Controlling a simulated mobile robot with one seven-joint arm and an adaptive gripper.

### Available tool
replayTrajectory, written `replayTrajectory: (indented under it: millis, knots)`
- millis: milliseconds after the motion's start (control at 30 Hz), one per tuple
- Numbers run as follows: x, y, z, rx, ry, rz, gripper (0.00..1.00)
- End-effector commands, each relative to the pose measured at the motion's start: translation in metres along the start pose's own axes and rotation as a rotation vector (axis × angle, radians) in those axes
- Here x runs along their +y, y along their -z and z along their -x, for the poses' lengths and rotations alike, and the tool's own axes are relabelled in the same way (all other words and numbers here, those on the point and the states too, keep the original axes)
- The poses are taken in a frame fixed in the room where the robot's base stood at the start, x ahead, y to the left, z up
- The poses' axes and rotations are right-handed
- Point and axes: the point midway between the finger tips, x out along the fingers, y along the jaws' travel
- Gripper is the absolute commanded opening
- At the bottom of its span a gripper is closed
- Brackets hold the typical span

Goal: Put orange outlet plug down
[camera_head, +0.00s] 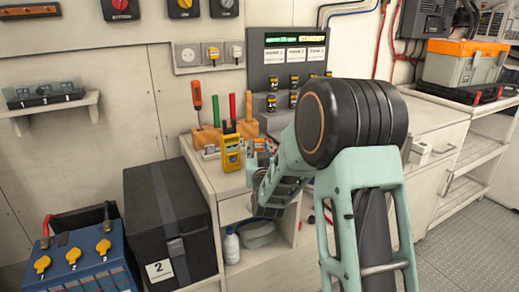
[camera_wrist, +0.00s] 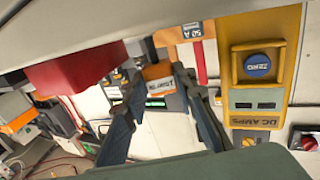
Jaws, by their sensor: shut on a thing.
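The orange outlet plug (camera_wrist: 157,72), orange with a pale printed label, is between my fingertips in the wrist view. My gripper (camera_wrist: 158,84) has dark blue fingers closed on its two sides. In the head view my gripper (camera_head: 263,167) is at the front of the workbench (camera_head: 226,183), just right of the yellow clamp meter (camera_head: 231,153). The plug is small and mostly hidden there by my arm. I cannot tell whether it touches the bench top.
The clamp meter fills the right of the wrist view (camera_wrist: 262,68), close to my fingers. A wooden tool rack (camera_head: 206,137) with screwdrivers stands behind. A black case (camera_head: 170,222) is left of the bench. A grey box (camera_head: 259,234) and white bottle (camera_head: 231,245) sit on the shelf below.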

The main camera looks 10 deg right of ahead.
Motion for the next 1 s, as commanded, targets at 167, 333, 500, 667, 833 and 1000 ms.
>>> replayTrajectory:
  millis: [167, 333, 500, 667, 833, 1000]
  knots:
    - [0.0, -0.0048, 0.0, 0.001, 0.0, 0.0, 0.0]
    - [0.0, -0.0083, 0.0, 0.002, 0.0, 0.0, 0.0]
    - [0.0002, -0.0084, -0.0001, 0.001, 0.0, 0.0, 0.0]
    - [0.0001, -0.0087, 0.0, 0.0, 0.0, 0.0, 0.42]
    - [0.0001, -0.0088, 0.0, 0.0, 0.0, 0.0, 0.43]
    - [0.0001, -0.0071, 0.0, 0.0, 0.0, 0.0, 0.43]
